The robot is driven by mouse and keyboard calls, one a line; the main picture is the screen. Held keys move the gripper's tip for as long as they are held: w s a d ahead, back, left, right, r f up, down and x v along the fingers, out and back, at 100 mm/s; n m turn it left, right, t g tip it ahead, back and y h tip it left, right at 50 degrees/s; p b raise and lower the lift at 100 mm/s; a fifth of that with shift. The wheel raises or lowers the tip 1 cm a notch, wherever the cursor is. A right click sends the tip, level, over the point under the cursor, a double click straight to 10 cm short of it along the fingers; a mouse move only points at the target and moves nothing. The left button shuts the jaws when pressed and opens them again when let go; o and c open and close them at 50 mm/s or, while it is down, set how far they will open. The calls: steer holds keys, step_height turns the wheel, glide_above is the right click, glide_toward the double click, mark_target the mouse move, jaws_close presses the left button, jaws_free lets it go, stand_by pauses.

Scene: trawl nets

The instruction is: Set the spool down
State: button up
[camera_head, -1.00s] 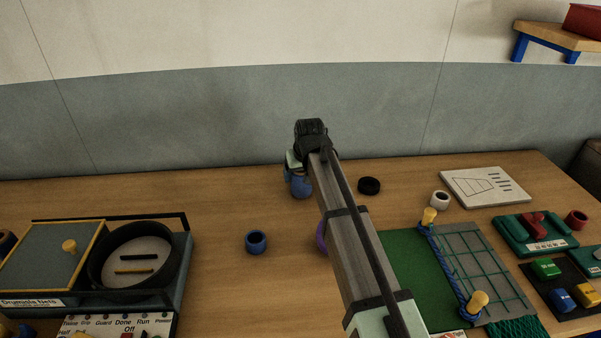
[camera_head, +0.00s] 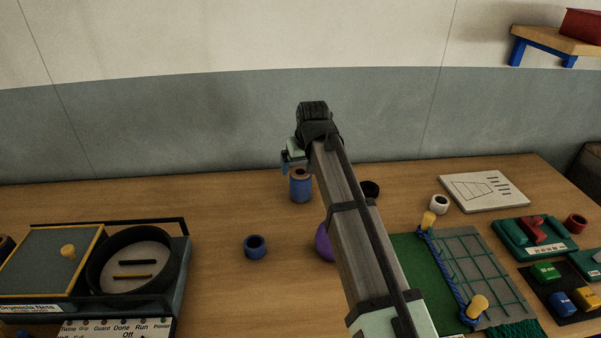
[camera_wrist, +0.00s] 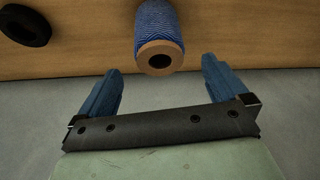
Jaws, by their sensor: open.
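The spool (camera_head: 301,187) is wound with blue twine and has a tan core with a hole. It stands upright on the wooden table near the back, partly beside my arm in the head view. In the wrist view the spool (camera_wrist: 158,32) lies just beyond the fingertips, centred between them and not touching either. My gripper (camera_wrist: 161,83) is open and empty, its two blue fingers spread apart. In the head view my gripper (camera_head: 289,160) is mostly hidden behind my wrist, above and slightly left of the spool.
A blue ring (camera_head: 255,247) and a purple round thing (camera_head: 324,243) are nearer the front. A black ring (camera_head: 370,189) is right of the spool, a white ring (camera_head: 439,204) farther right. The net panel (camera_head: 468,262) is at right, the drum machine (camera_head: 60,262) at left. Table around the spool's left is clear.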

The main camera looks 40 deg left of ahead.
steer(key=shift+v, duration=2.4)
